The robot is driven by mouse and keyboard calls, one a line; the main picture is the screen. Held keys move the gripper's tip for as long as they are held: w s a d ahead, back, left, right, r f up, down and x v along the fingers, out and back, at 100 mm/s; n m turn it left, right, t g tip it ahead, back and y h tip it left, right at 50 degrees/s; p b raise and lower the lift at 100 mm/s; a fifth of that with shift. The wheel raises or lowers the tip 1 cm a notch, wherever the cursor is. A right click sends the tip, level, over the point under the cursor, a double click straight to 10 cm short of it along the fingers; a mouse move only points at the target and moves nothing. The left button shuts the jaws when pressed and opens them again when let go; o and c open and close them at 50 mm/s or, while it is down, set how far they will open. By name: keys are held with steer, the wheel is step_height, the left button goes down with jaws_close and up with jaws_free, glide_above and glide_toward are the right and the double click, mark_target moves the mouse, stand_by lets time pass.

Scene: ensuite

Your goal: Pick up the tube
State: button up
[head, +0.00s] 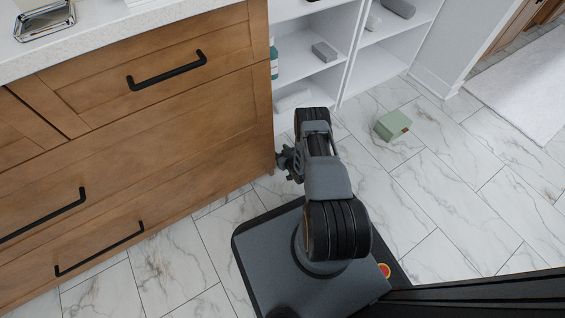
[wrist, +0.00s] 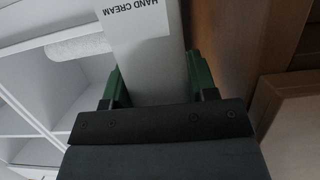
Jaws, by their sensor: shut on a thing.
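A white tube (wrist: 150,60) with the printed words "HAND CREAM" shows in the wrist view, its top running out of the picture. My gripper (wrist: 155,88) is shut on it, with one green finger on each side of the tube. In the head view my arm reaches toward the gap between the wooden cabinet and the white shelves. The gripper's tips and the tube are hidden there behind my arm.
A wooden cabinet (head: 150,130) with black handles stands close on the left. White open shelves (head: 330,78) at the back hold a grey box (head: 324,51) and rolled towels.

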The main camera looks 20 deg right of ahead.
steer(key=c, duration=0.3)
steer(key=shift+r, duration=0.1)
steer(key=shift+c, duration=0.2)
